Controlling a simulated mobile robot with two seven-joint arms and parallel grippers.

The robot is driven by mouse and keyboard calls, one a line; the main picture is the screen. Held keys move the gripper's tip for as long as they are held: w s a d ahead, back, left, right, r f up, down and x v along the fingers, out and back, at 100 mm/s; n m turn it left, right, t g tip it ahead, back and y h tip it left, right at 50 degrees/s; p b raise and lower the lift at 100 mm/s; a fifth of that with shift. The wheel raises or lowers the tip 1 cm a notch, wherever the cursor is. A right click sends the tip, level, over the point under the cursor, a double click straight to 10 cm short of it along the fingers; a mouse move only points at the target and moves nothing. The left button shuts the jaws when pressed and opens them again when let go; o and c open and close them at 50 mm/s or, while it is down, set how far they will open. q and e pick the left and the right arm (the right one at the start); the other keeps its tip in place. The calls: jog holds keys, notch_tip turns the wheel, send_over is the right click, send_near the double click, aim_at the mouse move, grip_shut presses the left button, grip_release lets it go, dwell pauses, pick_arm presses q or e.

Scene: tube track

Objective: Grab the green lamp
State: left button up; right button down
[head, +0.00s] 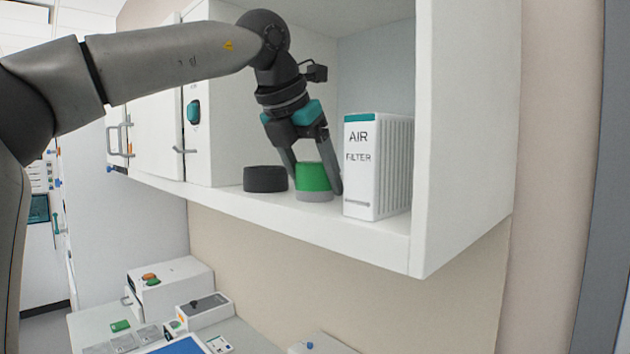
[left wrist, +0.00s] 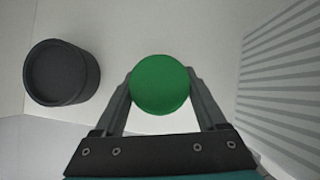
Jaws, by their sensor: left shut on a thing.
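The green lamp (head: 313,178) is a short green cylinder on a grey base, upright on the cabinet shelf. My left gripper (head: 316,182) reaches down from above with one finger on each side of the lamp, shut on it. In the left wrist view, the lamp's round green top (left wrist: 160,85) sits between the two fingertips (left wrist: 160,88). The lamp's base appears to be at shelf level. My right gripper is not in view.
A dark round cylinder (head: 265,179) stands on the shelf left of the lamp, also in the left wrist view (left wrist: 62,73). A white air filter box (head: 377,167) stands close on the right. The shelf's front edge (head: 300,224) is just ahead. Equipment boxes (head: 168,289) lie below.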

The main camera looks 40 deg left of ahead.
pick_arm(q)
jog(key=c, duration=0.8)
jog(key=shift+r, duration=0.15)
